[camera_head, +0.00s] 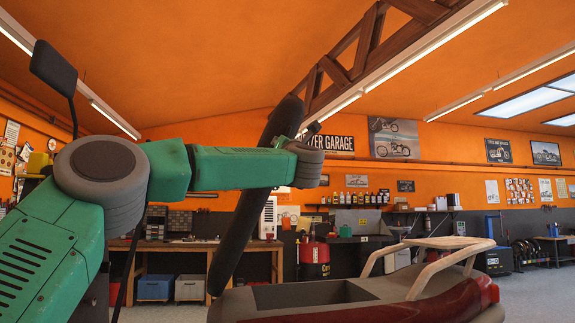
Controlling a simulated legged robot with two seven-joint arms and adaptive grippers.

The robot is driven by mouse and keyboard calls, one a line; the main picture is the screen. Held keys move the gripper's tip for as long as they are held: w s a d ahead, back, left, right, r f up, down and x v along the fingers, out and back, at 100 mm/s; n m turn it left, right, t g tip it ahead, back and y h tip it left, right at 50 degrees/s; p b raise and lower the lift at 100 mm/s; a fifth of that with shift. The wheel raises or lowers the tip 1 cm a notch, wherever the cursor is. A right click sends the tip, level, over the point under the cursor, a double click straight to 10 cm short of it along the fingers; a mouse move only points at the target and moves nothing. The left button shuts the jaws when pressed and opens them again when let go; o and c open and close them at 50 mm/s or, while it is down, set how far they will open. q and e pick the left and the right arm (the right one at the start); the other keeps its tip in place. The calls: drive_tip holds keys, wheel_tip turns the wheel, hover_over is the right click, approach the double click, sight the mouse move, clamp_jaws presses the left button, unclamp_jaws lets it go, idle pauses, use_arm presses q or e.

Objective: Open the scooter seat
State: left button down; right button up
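The scooter seat (240,232) is a long dark pad seen edge-on, standing steeply raised at the front of the scooter's rear body. Below it, the red scooter body (455,300) shows an open dark storage compartment (315,294). My green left arm comes in from the left and crosses in front of the raised seat; its grey wrist joint is just right of the seat. Small dark parts show above that wrist, but the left gripper's fingers cannot be made out, nor whether they touch the seat. My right arm and gripper are out of view.
A pale grab rail (425,246) rises over the scooter's tail at right. A scooter mirror (53,68) on a thin stalk stands at upper left. A wooden workbench (190,245) with bins and a red drum (315,258) stand behind. Floor at far right is clear.

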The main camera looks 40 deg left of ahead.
use_arm(q)
drive_tip(key=shift+s+a+r, duration=0.2)
drive_tip(key=shift+s, duration=0.3)
drive_tip(key=shift+w+d, duration=0.1)
